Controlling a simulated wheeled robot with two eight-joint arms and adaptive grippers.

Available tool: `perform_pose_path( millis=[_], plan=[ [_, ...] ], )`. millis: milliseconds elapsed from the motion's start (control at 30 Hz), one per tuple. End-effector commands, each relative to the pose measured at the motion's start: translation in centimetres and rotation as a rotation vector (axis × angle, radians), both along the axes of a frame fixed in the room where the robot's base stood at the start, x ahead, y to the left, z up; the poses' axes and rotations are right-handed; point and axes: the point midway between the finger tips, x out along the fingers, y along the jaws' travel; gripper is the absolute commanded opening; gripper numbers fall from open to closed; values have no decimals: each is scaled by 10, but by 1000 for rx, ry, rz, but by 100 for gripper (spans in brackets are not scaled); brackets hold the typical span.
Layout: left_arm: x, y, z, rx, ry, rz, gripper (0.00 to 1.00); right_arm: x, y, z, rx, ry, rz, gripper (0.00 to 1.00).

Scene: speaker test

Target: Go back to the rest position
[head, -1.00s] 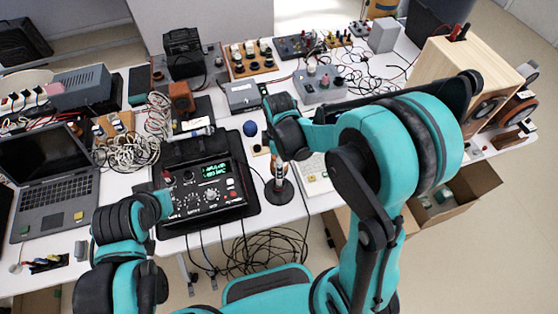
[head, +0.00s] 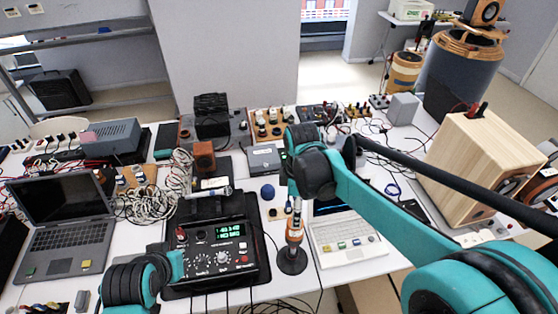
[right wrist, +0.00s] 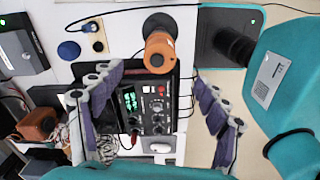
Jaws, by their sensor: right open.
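My right arm (head: 400,215) comes in from the lower right in teal and black. Its wrist (head: 312,165) is above the middle of the table, and its fingers are not clear in the head view. In the right wrist view my right gripper (right wrist: 158,78) has its purple-padded fingers spread apart, with nothing gripped. An orange tool (right wrist: 160,52) on a black round base shows just beyond the fingertips; it stands upright in the head view (head: 294,230). My left arm (head: 132,285) shows only as a teal and black link at the lower left; its gripper is not seen.
A black instrument (head: 215,255) with a green display stands close to my left arm. A grey laptop (head: 65,240) is at the left and a white device (head: 345,235) right of the orange tool. A wooden speaker box (head: 475,165) stands at the right. Cables clutter the table.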

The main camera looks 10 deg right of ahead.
Motion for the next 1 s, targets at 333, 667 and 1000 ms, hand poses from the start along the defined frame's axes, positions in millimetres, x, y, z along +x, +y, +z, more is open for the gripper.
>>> perform_pose_path(
  millis=[333,667,1000],
  plan=[
    [0,0,-22,0,0,0,0,-36,-17,-3,47,-171,-379,75],
    [0,0,-52,0,0,0,0,-90,-41,-29,287,-449,-1066,75],
    [0,0,-59,0,0,0,0,-103,-48,-41,421,-524,-1301,75]
  ],
)
